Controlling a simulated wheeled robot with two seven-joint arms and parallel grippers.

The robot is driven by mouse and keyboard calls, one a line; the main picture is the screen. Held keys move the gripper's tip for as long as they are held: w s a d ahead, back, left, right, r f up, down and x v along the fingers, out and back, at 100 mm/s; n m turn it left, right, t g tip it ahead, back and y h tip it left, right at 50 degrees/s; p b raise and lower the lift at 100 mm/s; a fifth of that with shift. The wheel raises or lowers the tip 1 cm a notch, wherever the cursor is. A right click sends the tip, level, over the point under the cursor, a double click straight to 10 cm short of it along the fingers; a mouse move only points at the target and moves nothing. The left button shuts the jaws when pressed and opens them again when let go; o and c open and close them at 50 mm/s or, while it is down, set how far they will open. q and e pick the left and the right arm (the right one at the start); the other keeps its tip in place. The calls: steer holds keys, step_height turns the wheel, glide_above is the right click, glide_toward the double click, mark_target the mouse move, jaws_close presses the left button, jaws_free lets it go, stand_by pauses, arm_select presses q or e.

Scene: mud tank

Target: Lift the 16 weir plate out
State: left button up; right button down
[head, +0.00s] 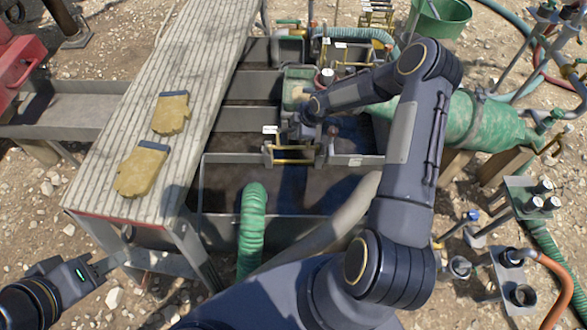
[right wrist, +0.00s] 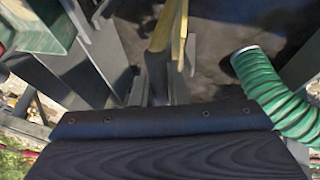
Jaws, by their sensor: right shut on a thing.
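My right gripper (head: 303,146) reaches over the mud tank in the head view and is shut on a yellow handle bar (head: 290,161) at a cross wall of the tank. In the right wrist view the yellow bar (right wrist: 168,30) runs down to the gripper fingers (right wrist: 166,80). A white tag (head: 270,129) stands at the left end of this handle; its number is too small to read. The plate under the handle is mostly hidden by the gripper and the wall. My left gripper (head: 112,262) is low at the left, beside the walkway and away from the tank; its jaw opening is unclear.
A slatted walkway (head: 190,75) with two yellow gloves (head: 143,168) lies along the tank's left. A green hose (head: 252,225) enters the near compartment (head: 225,180). A green pump body (head: 480,122) stands right of the tank. More yellow handles (head: 378,15) are at the back.

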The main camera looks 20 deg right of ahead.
steer(key=shift+r, duration=0.15)
steer(key=shift+w+r+p, duration=0.1)
steer(key=shift+r+p, duration=0.35)
steer(key=shift+p, duration=0.1)
step_height(320, 180, up, 28)
steer(key=p, duration=0.3)
steer(key=shift+f, duration=0.25)
step_height(320, 180, up, 9)
steer(key=p, duration=1.4)
steer(key=shift+p, duration=0.35)
